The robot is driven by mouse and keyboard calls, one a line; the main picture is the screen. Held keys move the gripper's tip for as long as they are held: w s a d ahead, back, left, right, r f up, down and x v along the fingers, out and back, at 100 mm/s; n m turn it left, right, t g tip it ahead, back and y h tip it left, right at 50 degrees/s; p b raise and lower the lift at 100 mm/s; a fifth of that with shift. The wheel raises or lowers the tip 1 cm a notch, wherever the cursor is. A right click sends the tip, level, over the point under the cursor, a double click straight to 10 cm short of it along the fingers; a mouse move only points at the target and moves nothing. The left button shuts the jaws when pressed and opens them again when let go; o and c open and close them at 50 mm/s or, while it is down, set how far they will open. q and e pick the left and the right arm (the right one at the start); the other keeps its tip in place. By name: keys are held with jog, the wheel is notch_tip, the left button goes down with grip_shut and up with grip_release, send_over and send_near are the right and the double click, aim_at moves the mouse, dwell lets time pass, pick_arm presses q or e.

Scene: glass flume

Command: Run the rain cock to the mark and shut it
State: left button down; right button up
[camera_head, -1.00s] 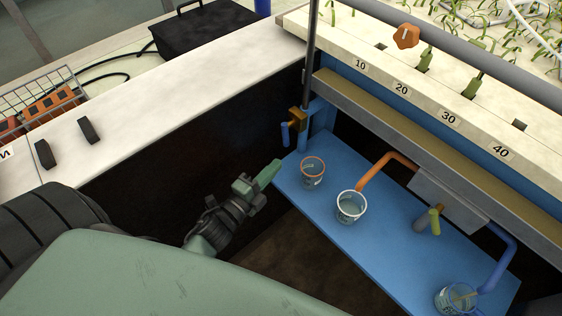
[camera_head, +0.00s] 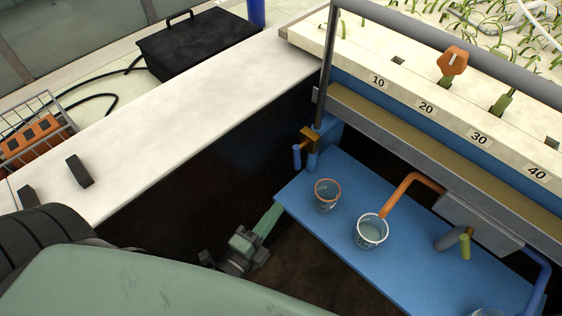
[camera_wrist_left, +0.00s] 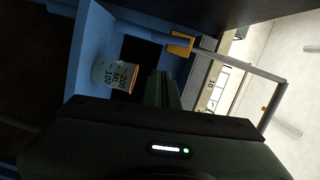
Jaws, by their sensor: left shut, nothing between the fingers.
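A brass cock (camera_head: 309,138) with a blue lever (camera_head: 297,157) sits on the blue bracket at the foot of a grey upright pipe; its brass body also shows in the wrist view (camera_wrist_left: 180,43). My left gripper (camera_head: 268,222) is shut and empty, left of and below the cock, by the shelf's left corner. It touches neither cock nor beaker. An orange-rimmed beaker (camera_head: 327,196) stands on the blue shelf; the wrist view shows its 100 and 200 ML marks (camera_wrist_left: 115,76). The liquid level against them is unclear. My right gripper is out of view.
A white-rimmed beaker (camera_head: 371,232) with liquid stands under an orange spout (camera_head: 410,187). A second cock with a yellow-green handle (camera_head: 465,246) is farther right. The flume edge carries labels 10 to 40. The dark flume wall (camera_head: 225,150) lies left of the shelf (camera_head: 350,170).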

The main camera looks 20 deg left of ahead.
pick_arm(q)
jog(key=p, duration=0.2)
send_near(299, 155)
jog(key=w+d+f, duration=0.2)
jog(key=w+f, duration=0.1)
jog(key=w, duration=0.3)
jog(key=shift+f, duration=0.15)
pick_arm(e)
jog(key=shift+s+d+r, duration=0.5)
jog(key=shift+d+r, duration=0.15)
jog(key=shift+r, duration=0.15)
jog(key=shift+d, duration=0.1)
